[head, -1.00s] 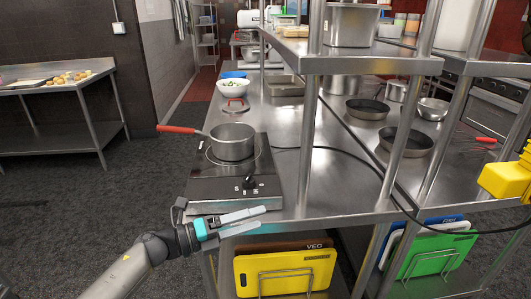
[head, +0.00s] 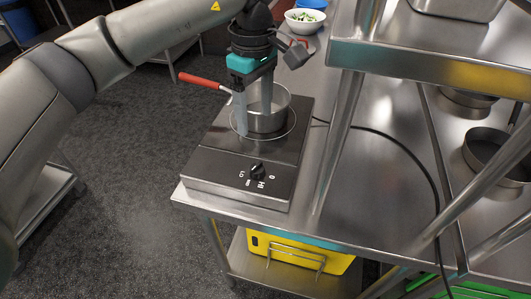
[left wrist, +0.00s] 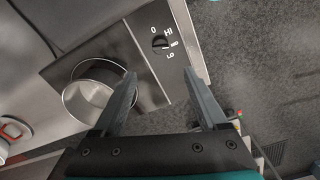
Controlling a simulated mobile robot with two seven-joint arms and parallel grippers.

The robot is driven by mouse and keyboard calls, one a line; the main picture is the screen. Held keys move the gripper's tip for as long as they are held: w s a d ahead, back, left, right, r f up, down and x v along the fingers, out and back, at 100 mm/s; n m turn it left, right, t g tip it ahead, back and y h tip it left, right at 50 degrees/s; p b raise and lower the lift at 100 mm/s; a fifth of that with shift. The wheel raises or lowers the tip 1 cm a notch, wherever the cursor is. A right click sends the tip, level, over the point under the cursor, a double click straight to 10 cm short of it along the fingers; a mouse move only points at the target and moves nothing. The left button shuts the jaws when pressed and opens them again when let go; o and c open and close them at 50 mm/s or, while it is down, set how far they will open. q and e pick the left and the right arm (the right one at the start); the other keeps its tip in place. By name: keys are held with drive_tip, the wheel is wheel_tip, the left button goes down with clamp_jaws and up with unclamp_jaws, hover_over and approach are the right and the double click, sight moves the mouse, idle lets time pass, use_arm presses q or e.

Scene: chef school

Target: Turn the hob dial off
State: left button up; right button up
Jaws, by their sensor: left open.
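The hob (head: 225,168) is a flat black and steel unit on the steel counter. My right gripper is not in view.
A steel pot (head: 268,112) with a red handle (head: 202,81) stands on the hob's ring, close to the left fingers. A shelf post (head: 338,145) rises right of the hob, with a black cable (head: 405,150) behind. A white bowl (head: 305,20) stands farther back.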

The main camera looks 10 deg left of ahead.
sight(257, 165)
use_arm(q)
wheel_tip(257, 165, down, 14)
drive_tip(key=shift+s+f, duration=0.1)
drive_tip(key=shift+c, duration=0.3)
clamp_jaws()
idle(0.5)
